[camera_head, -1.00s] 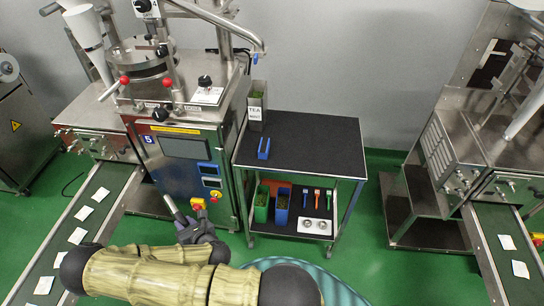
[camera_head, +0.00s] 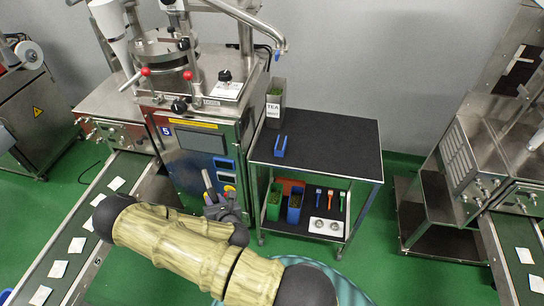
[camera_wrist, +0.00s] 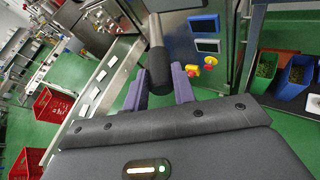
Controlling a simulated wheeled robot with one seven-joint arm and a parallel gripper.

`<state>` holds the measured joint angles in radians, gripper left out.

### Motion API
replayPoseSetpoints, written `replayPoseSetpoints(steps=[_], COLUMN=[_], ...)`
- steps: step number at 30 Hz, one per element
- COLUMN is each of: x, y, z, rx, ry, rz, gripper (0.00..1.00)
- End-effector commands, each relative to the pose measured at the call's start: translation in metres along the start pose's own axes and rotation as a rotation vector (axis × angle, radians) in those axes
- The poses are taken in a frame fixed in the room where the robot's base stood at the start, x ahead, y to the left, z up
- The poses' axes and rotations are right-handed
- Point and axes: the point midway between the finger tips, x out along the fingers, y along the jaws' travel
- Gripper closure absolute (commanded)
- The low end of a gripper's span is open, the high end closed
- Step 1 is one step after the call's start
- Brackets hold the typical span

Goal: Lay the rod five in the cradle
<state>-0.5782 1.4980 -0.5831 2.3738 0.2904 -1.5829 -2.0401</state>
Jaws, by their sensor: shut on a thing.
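My gripper (camera_head: 215,200) is shut on the rod. In the wrist view the rod shows a thick dark grip (camera_wrist: 158,62) between the two purple-grey fingers of my gripper (camera_wrist: 161,84), with a thinner metal part beyond it. In the head view the metal end of the rod (camera_head: 207,180) points up and slightly left, in front of the machine marked 5. The blue cradle (camera_head: 280,149) stands on the black top of the cart, up and right of my gripper. It looks empty. The rod is apart from it.
The cart top (camera_head: 335,150) is mostly clear, with a grey TEA box (camera_head: 273,105) at its back left. Its lower shelf holds green and blue bins (camera_head: 294,207) and small tools. Machine 5 (camera_head: 200,150) stands close on the cart's left. A conveyor (camera_head: 75,235) runs at left.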

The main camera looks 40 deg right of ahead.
Motion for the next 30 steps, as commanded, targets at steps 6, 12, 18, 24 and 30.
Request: replayPoseSetpoints(steps=[6, 12, 18, 24, 30], x=[0.016, 0.011, -0.003, -0.007, -0.007], y=[-0.070, -0.141, -0.193, -0.203, -0.202], z=[0.055, 0.104, 0.137, 0.143, 0.143], rx=[0.093, 0.168, 0.219, 0.227, 0.226], ry=[-0.078, -0.128, -0.154, -0.156, -0.156], rz=[-0.216, -0.404, -0.529, -0.555, -0.554], gripper=[1.00, 1.00, 1.00, 1.00, 1.00])
